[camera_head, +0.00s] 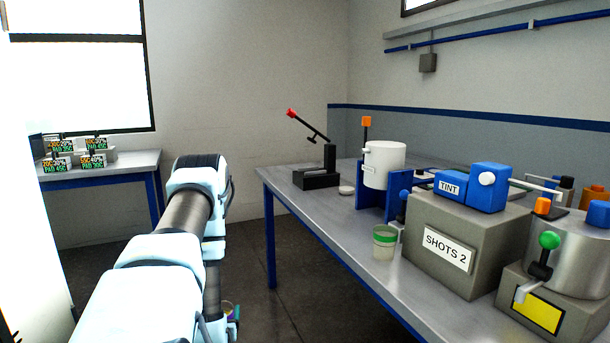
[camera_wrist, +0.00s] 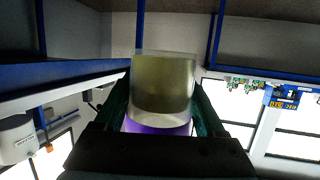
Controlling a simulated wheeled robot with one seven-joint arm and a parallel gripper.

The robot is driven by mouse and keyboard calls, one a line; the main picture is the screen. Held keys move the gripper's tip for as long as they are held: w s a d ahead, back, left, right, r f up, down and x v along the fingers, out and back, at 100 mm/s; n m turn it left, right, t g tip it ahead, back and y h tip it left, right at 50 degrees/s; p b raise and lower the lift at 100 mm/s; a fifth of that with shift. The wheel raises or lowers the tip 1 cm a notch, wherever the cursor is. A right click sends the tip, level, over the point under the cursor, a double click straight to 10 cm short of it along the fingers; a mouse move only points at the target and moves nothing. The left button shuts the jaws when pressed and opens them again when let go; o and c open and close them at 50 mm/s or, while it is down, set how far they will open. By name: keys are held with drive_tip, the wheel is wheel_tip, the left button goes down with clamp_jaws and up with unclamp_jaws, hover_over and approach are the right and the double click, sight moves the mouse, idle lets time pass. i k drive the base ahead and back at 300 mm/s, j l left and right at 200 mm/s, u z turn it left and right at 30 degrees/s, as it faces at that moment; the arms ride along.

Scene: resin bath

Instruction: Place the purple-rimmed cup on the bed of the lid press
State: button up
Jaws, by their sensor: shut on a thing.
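The purple-rimmed cup (camera_wrist: 164,85) is clear-walled with an olive-dark filling, and its purple rim (camera_wrist: 158,127) faces the palm side in the wrist view. My gripper (camera_wrist: 162,104) is shut on it, one finger on each side. In the head view the arm reaches down left of the long bench, and only a small bit of the held cup shows low by the arm. The lid press (camera_head: 318,178) is a black stand with a raised, red-tipped lever at the bench's far end. Its flat black bed looks empty.
The long bench (camera_head: 300,192) also holds a small white disc (camera_head: 346,190), a white pot (camera_head: 384,165) on a blue stand, a green-rimmed cup (camera_head: 384,243), the SHOTS 2 box (camera_head: 447,248) and a metal vessel (camera_head: 572,255). A side table (camera_head: 125,163) bears labelled boxes. Floor between is clear.

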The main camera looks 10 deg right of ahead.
sight(313, 173)
drive_tip(key=i+j, duration=0.15)
drive_tip(key=i, duration=0.4)
drive_tip(key=i+j, duration=0.1)
drive_tip(key=i, duration=0.45)
drive_tip(key=i+j, duration=0.15)
drive_tip(key=i, duration=0.4)
drive_tip(key=j+u, duration=0.05)
